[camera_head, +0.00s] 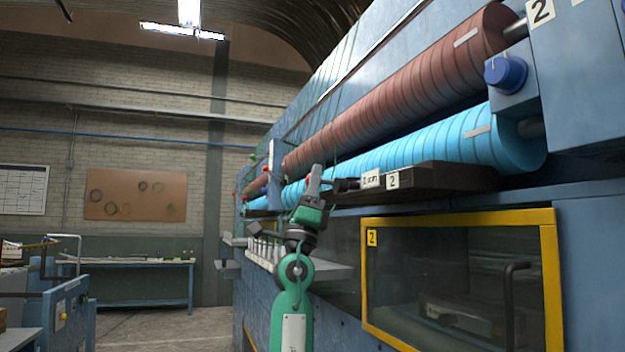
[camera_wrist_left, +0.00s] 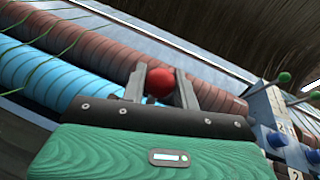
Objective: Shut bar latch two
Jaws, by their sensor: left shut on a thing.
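My left gripper (camera_head: 316,182) reaches up in front of the machine, next to the end of a dark bar (camera_head: 346,185) with white tags, one reading 2. In the left wrist view my left gripper (camera_wrist_left: 162,88) is shut on a red ball knob (camera_wrist_left: 160,82), which sits between its two fingers. The gripper hides what the knob is fixed to, so I cannot tell whether it belongs to bar latch two. My right gripper is not in view.
The brown roller (camera_head: 400,85) and blue roller (camera_head: 420,145) run close behind the gripper. A yellow-framed window (camera_head: 455,216) with a dark handle is below right. Levers with green knobs (camera_wrist_left: 284,77) stand at the right of the wrist view. Open floor lies left.

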